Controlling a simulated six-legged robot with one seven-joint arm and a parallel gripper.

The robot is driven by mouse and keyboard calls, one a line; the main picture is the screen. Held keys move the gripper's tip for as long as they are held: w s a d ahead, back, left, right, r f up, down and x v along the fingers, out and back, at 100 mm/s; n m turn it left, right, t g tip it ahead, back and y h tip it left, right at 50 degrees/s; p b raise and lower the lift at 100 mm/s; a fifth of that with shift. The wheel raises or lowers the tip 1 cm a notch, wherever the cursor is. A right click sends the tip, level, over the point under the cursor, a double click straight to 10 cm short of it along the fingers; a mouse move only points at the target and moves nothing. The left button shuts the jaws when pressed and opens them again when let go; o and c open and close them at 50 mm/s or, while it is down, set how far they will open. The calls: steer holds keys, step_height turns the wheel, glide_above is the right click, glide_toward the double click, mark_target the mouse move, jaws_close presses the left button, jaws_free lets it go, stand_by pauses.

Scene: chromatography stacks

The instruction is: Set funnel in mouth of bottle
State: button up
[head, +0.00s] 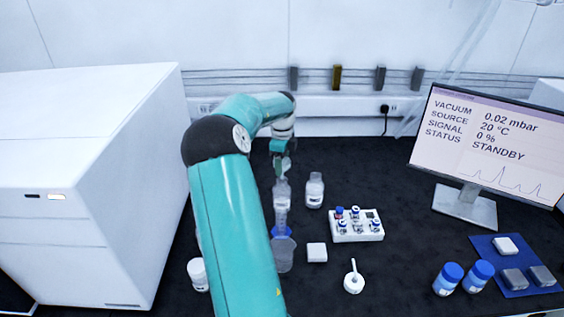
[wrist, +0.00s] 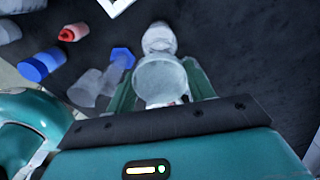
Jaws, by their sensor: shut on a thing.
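My gripper (head: 283,165) is shut on a pale, translucent funnel (wrist: 160,80). In the wrist view the funnel's round wide mouth shows between the two green fingers, and its stem is hidden. In the head view the funnel (head: 284,167) is small and partly covered by the gripper. A clear bottle (head: 314,190) with a white label stands upright on the dark bench, just right of the gripper. A clear bottle-like thing (wrist: 158,38) appears past the funnel's rim in the wrist view. I cannot tell how high the funnel is above the bench.
A white vial rack (head: 357,229) is to the right. A monitor (head: 490,145) and blue-capped bottles (head: 447,279) stand farther right. A white cabinet (head: 90,180) fills the left.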

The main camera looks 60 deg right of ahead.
steer(key=shift+f, duration=1.05)
steer(key=shift+f, duration=0.2)
steer(key=shift+f, duration=0.65)
steer(key=o, duration=1.5)
steer(key=shift+c, duration=0.2)
steer(key=shift+r, duration=0.1)
steer(key=shift+r, duration=3.45)
steer(key=shift+w, duration=0.1)
